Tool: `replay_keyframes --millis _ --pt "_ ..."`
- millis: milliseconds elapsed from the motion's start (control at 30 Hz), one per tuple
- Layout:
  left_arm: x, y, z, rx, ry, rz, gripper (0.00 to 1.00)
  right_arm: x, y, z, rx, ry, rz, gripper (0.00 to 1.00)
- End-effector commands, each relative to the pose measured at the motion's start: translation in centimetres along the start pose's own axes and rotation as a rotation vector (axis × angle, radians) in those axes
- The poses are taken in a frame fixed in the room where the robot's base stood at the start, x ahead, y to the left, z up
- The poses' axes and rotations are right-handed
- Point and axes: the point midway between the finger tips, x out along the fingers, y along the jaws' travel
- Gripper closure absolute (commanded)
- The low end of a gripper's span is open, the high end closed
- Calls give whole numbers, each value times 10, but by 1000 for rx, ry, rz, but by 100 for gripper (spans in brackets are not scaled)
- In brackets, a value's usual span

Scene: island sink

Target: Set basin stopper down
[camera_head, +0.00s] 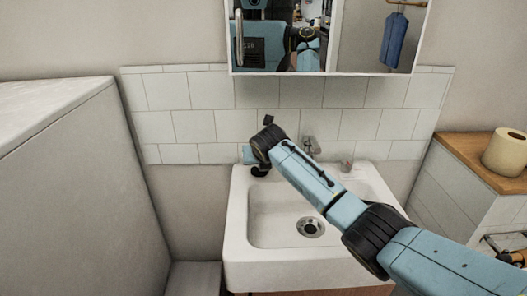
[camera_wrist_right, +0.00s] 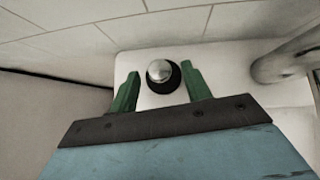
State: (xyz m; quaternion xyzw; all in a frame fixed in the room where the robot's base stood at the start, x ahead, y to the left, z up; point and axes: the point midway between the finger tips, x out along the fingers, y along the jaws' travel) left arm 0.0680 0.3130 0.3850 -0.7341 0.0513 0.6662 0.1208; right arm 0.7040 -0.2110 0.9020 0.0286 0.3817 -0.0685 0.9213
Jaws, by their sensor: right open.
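The basin stopper (camera_wrist_right: 160,72), with a shiny domed top and a black rim, sits on the pale back-left corner of the sink (camera_head: 236,240) in the right wrist view. My right gripper (camera_wrist_right: 160,82) is open, with its two green fingers on either side of the stopper. A small gap shows by the left finger; I cannot tell whether the right finger touches it. In the head view my right arm reaches across the basin, and a small black part (camera_head: 260,171), probably the stopper, shows beneath the wrist. My left gripper is out of view.
The faucet (camera_head: 311,146) stands at the back of the sink, close to my right arm. The drain (camera_head: 311,228) is in the basin floor. A tiled wall (camera_head: 200,125) and mirror cabinet (camera_head: 375,35) are behind. A toilet roll (camera_head: 505,152) stands on the right-hand wooden top.

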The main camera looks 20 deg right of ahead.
Motion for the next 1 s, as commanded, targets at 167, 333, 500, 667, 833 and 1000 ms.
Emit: replay_keyframes --millis 167,333,500,667,833,1000 --pt "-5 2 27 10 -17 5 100 -29 0 2 -1 -2 1 52" --pt "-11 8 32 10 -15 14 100 -56 0 2 -1 -2 1 52" --pt "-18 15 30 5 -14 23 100 -80 0 2 0 -2 1 52" --pt "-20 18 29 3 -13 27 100 -92 0 0 -1 0 0 52" --pt "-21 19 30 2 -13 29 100 -96 0 0 0 1 0 52" --pt "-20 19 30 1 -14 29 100 -95 0 -1 0 1 0 52"
